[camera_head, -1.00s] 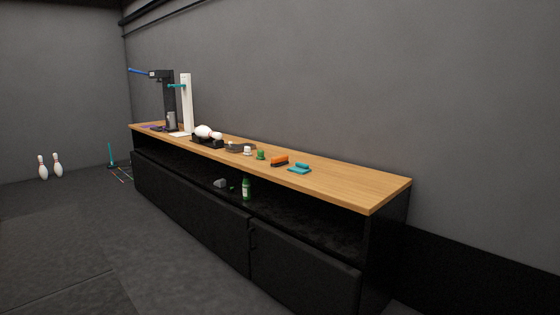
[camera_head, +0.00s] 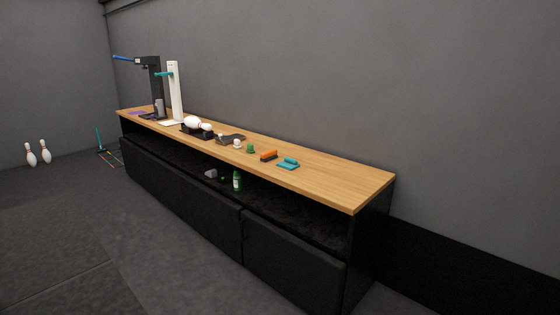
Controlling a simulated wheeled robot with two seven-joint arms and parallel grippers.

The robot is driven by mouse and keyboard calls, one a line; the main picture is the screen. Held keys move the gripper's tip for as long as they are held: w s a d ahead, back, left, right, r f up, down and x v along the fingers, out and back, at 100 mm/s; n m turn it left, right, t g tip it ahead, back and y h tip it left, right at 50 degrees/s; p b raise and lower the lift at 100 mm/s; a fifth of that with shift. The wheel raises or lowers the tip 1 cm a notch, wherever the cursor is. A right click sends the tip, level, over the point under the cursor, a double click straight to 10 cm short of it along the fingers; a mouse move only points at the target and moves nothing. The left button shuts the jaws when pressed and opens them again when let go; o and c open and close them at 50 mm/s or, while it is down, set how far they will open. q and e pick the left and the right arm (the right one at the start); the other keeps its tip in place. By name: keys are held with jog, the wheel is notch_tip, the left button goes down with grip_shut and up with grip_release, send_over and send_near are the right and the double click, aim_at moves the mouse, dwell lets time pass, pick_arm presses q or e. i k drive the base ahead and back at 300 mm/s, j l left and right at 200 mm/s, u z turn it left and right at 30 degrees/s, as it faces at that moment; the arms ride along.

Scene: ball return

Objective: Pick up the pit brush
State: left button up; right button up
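A small orange block with a dark underside (camera_head: 269,155), which looks like the pit brush, lies on the wooden top of the long counter (camera_head: 335,180). It sits between a small green item (camera_head: 250,148) on its left and a teal item (camera_head: 288,163) on its right. It is too small to make out bristles. Neither of my grippers shows in the head view, and nothing touches the brush.
A green bottle (camera_head: 237,181) is on the open shelf below. Two pins (camera_head: 45,152) stand on the floor at left. The front floor is clear.

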aim_at(268, 155)
jog(key=i+j+z, duration=0.15)
jog(key=z, duration=0.25)
jog(key=i+j+z, duration=0.2)
jog(key=z, duration=0.25)
jog(key=i+j+z, duration=0.2)
jog(key=z, duration=0.2)
jog(key=i+j+z, duration=0.1)
jog(key=j, duration=0.4)
jog(key=i+j+z, duration=0.15)
jog(key=j, duration=0.4)
jog(key=i+j+z, duration=0.1)
jog(key=j, duration=0.45)
jog(key=i+j+z, duration=0.15)
jog(key=j, duration=0.4)
jog(key=i+j+z, duration=0.1)
jog(key=j, duration=0.45)
jog(key=i, duration=0.05)
